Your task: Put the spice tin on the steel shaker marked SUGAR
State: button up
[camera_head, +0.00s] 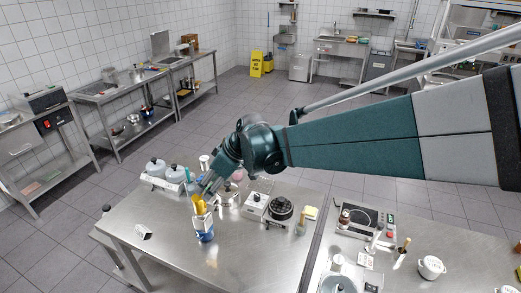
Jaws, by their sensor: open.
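I cannot single out the spice tin for sure, and no SUGAR marking is readable at this size. A shiny steel container (228,197) stands close to the right of my gripper. A small pale cylinder (204,161) stands behind it. I cannot tell whether either one is the shaker or the tin.
Grey lidded containers (176,175) stand left. The front of the steel table (170,252) is mostly clear.

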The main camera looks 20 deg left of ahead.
jog(key=shift+d, duration=0.1)
dwell(0.5)
jog(key=w+d+r+m+t+h, duration=0.15)
jog(key=d+r+m, duration=0.25)
jog(key=d, duration=1.3)
jog(key=w+d+r+m+t+h, duration=0.1)
jog(key=d+r+m+t, duration=0.3)
jog(key=d, duration=1.4)
jog(key=s+d+f+m+h, duration=0.1)
jog(key=s+d+m, duration=0.2)
jog(key=d, duration=0.6)
jog(key=s+d+f+m+t+h, duration=0.1)
jog(key=s+d+m, duration=0.2)
jog(key=s+d, duration=0.3)
jog(key=s+d+f+m+t+h, duration=0.1)
jog(key=s+d+m, duration=0.3)
jog(key=d, duration=1)
jog(key=shift+s+f+h, duration=0.35)
jog(key=shift+s+h, duration=0.15)
jog(key=shift+h, duration=0.05)
